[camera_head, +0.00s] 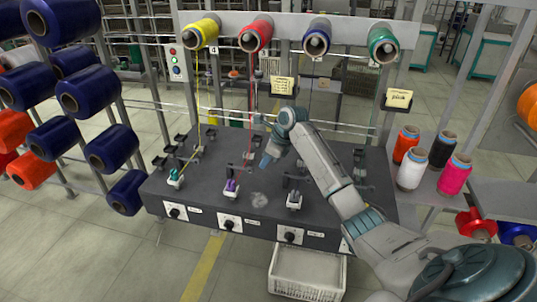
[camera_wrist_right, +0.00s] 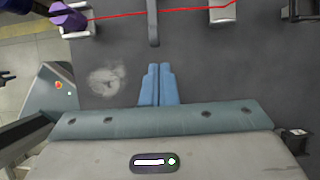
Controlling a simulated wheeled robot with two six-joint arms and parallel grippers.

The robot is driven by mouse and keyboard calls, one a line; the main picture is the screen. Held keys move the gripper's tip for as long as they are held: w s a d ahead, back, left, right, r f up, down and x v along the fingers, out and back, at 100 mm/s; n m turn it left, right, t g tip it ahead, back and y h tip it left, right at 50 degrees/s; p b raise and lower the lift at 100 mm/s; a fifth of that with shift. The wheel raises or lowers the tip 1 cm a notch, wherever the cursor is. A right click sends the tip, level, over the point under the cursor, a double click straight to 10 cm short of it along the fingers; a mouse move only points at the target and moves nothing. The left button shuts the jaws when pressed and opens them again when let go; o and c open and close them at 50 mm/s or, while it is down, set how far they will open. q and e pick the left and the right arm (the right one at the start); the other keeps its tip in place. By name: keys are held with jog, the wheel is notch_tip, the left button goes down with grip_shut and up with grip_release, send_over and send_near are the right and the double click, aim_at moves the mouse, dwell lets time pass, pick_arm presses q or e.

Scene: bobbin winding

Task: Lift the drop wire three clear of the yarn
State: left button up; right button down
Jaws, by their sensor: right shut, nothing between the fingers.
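My right gripper (camera_head: 265,162) is over the dark machine deck, its blue fingers shut and empty; they also show in the wrist view (camera_wrist_right: 158,85). Beyond the fingertips in the wrist view is a slim grey bar (camera_wrist_right: 153,24), apart from them, which may be drop wire three. Red yarn (camera_wrist_right: 120,15) crosses at this bar; which lies on top is unclear. The yarn (camera_head: 250,110) hangs from the red spool (camera_head: 255,35) in the head view. A purple bobbin (camera_wrist_right: 68,18) sits at the yarn's left end.
Yellow (camera_head: 202,33), blue (camera_head: 318,37) and green (camera_head: 383,43) spools hang along the top rail. A grey post (camera_wrist_right: 222,10) stands right of the bar. A pale smudge (camera_wrist_right: 106,80) marks the deck. Knobs line the front, above a white crate (camera_head: 306,275).

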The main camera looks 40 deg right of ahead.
aim_at(241, 169)
jog(key=x, duration=0.4)
jog(key=shift+a+p, duration=0.1)
jog(key=shift+p, duration=0.25)
jog(key=shift+w+f, duration=0.15)
jog(key=shift+f, duration=0.3)
pick_arm(q)
jog(key=shift+s+d+r, duration=0.1)
jog(key=shift+d+r, duration=0.05)
jog(key=shift+r, duration=0.35)
pick_arm(e)
jog(key=shift+a, duration=0.1)
jog(key=shift+r, duration=0.1)
jog(key=shift+w+r+g+p, duration=0.15)
jog(key=shift+w+g+p, duration=0.05)
jog(key=shift+g+p, duration=0.15)
jog(key=shift+s+r+h, duration=0.25)
jog(key=shift+h, duration=0.05)
pick_arm(q)
jog(key=shift+s+a+r, duration=0.2)
jog(key=shift+s+r, duration=0.1)
jog(key=shift+s, duration=0.15)
jog(key=shift+s+a+r, duration=0.15)
jog(key=shift+s+r, duration=0.15)
jog(key=shift+s, duration=0.15)
pick_arm(e)
jog(key=shift+w, duration=0.15)
